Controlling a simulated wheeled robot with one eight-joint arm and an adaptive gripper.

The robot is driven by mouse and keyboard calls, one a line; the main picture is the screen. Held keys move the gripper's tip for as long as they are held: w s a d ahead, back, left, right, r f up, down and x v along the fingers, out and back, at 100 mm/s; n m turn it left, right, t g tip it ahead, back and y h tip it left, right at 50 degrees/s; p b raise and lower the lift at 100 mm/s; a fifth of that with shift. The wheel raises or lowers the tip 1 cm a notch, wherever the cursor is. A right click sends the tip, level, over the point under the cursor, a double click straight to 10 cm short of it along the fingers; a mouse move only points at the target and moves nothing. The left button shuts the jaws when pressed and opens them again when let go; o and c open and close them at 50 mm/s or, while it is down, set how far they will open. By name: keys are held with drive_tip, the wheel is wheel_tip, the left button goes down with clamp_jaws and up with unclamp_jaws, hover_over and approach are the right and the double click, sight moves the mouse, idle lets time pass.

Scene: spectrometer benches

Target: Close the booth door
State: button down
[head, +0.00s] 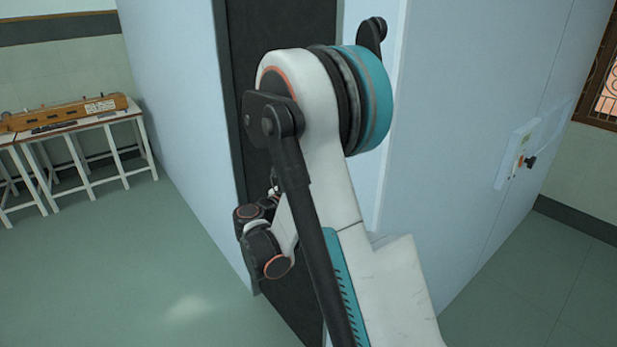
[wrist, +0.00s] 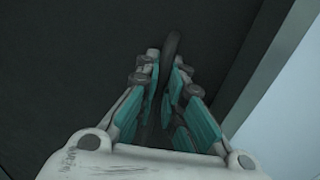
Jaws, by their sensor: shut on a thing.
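The booth (head: 170,90) has pale blue walls, with a dark, tall panel between them that looks like its door (head: 280,30). My arm covers much of this panel in the head view, so how far it stands open is hard to tell. In the wrist view the dark door surface (wrist: 70,60) fills most of the picture. A dark curved handle (wrist: 173,45) stands out from it. My gripper (wrist: 166,78) has its teal-padded fingers shut on this handle. In the head view the fingers are mostly hidden by my arm.
A pale blue wall (head: 480,80) on the right carries a plate with a dark knob (head: 530,162). White tables (head: 75,125) bearing a wooden instrument (head: 70,112) stand at the left. Green floor (head: 130,270) is clear at the left. A barred window (head: 603,85) is at the far right.

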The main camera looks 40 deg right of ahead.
drive_tip(key=shift+s, duration=0.25)
drive_tip(key=shift+f, duration=0.1)
drive_tip(key=c, duration=2)
unclamp_jaws()
drive_tip(key=shift+c, duration=0.2)
drive_tip(key=shift+o, duration=0.4)
drive_tip(key=shift+s, duration=0.15)
drive_tip(key=shift+a, duration=0.1)
drive_tip(key=v, duration=1.1)
drive_tip(key=shift+a, duration=0.4)
drive_tip(key=shift+s, duration=0.1)
